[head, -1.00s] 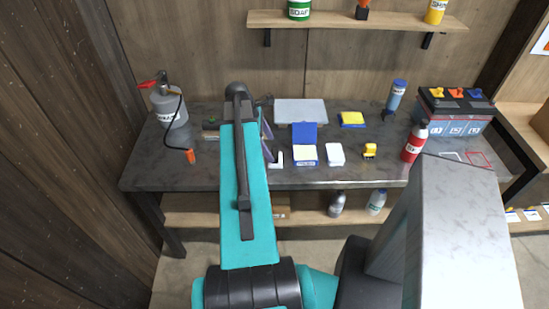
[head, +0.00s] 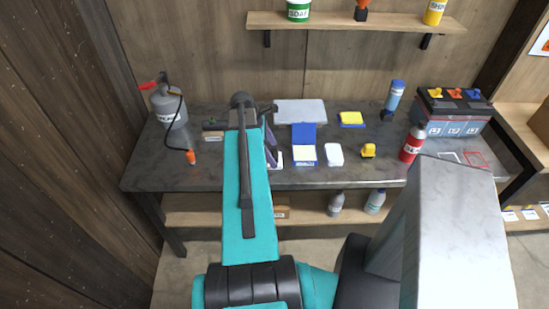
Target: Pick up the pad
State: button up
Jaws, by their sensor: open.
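Several small flat things on the grey workbench (head: 215,178) could be the pad, and I cannot tell which it is. A white block (head: 334,154) lies beside a blue case with its lid up (head: 304,133), which holds a white piece (head: 304,153). A yellow-topped blue piece (head: 351,119) lies farther back. My gripper (head: 269,109) is mostly hidden behind my teal forearm, left of these things. Only small dark parts of it show. It is open and apart from them.
A grey canister with a red lever (head: 168,105) stands at the left. A pale flat plate (head: 300,112) lies at the back. A yellow piece (head: 368,150), a red bottle (head: 412,145), a blue bottle (head: 396,95) and a battery (head: 453,112) stand to the right.

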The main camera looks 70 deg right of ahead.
aim_at(275, 154)
jog(key=shift+p+x, duration=0.45)
jog(key=shift+x, duration=1)
jog(key=c, duration=1.1)
jog(key=shift+r, duration=0.1)
jog(key=shift+c, duration=0.2)
jog(key=shift+r+b, duration=1.4)
jog(key=shift+r, duration=3.5)
